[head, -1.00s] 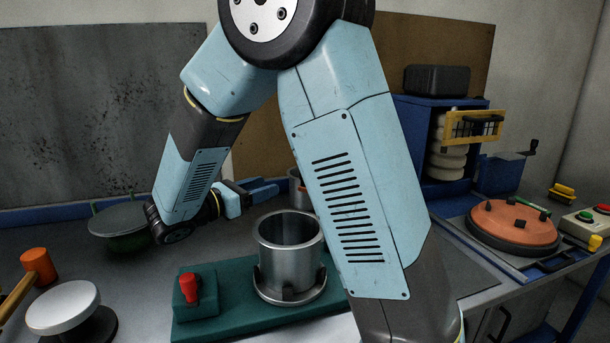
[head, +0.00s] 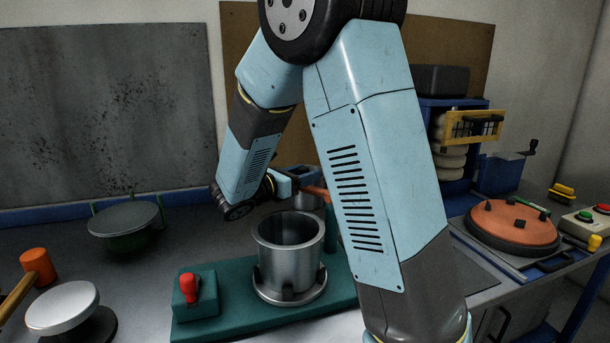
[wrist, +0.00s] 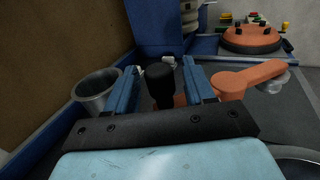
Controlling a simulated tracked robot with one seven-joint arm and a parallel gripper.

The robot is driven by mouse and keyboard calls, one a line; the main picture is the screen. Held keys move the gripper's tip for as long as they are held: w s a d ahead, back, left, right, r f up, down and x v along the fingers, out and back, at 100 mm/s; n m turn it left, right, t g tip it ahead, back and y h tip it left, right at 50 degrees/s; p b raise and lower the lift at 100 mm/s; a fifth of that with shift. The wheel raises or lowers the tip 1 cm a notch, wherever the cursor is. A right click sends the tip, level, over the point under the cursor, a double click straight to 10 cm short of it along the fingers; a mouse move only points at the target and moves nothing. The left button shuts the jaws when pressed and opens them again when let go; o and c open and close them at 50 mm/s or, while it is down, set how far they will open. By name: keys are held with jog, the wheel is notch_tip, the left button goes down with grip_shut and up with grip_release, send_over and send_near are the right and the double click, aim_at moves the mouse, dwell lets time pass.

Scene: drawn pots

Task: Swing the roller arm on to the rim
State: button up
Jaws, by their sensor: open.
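The metal pot (head: 289,250) stands upright on a green base, its open rim facing up. The orange roller arm (head: 316,193) shows behind it, beside a green post, mostly hidden by my arm. In the wrist view the roller arm (wrist: 240,80) points right, with a pale roller (wrist: 277,86) under its far end. A black knob (wrist: 161,82) stands upright between the blue fingers of my gripper (wrist: 163,78). The fingers are open, one on each side, with gaps visible. Part of a metal rim (wrist: 300,160) shows at lower right, apart from the roller.
A second grey pot (wrist: 97,90) stands close to the left of my gripper. A red-handled lever (head: 189,288) is at the base's left end. A white-topped stand (head: 63,308), an orange mallet (head: 39,266) and a green-legged stand (head: 125,219) are further left.

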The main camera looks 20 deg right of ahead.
jog(key=shift+d, duration=0.1)
jog(key=shift+c, duration=0.3)
grip_shut()
